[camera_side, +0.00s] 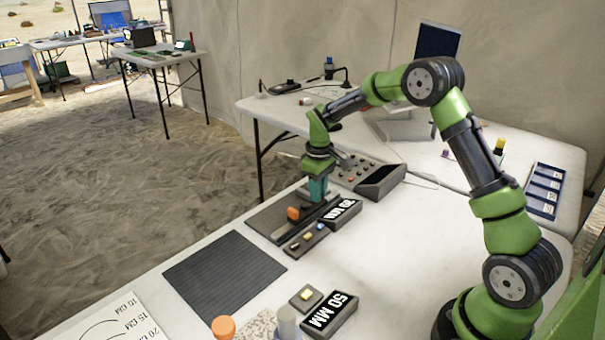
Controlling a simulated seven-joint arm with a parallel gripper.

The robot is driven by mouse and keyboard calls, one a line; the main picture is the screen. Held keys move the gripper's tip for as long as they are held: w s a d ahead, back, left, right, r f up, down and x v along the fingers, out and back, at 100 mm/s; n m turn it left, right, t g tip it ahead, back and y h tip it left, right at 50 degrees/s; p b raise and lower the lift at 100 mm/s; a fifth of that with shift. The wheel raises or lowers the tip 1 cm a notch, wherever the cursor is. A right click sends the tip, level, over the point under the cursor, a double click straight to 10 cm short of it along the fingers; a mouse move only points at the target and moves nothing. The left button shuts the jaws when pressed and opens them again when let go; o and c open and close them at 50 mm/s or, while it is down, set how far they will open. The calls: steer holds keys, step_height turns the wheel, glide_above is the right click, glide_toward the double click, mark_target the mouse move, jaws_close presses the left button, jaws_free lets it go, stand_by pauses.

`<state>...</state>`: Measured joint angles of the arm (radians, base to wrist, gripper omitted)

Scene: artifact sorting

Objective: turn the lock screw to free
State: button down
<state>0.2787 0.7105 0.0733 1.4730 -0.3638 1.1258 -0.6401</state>
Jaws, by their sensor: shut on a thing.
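My gripper (318,190) points straight down with teal fingers over the dark measuring device (268,222) on the front table. Its fingers are shut on a small part on top of the device's rail, at the place of the lock screw. The screw itself is hidden by the fingers, so its turn position cannot be told. An orange piece (293,213) stands on the device just left of the fingers. A black display (342,212) with white characters, apparently ending in MM, sits right beside the device.
A small dark tray (306,239) with coloured pieces lies in front of the device. A grey control box (366,175) stands behind it. A dark ribbed mat (224,272) lies front left. A "50 MM" sign (329,315) and an orange-topped object (223,327) are near the front.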

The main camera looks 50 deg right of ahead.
steer(key=shift+r, duration=0.1)
steer(key=c, duration=1)
jaws_free()
step_height(320, 180, up, 17)
steer(key=shift+f, duration=0.1)
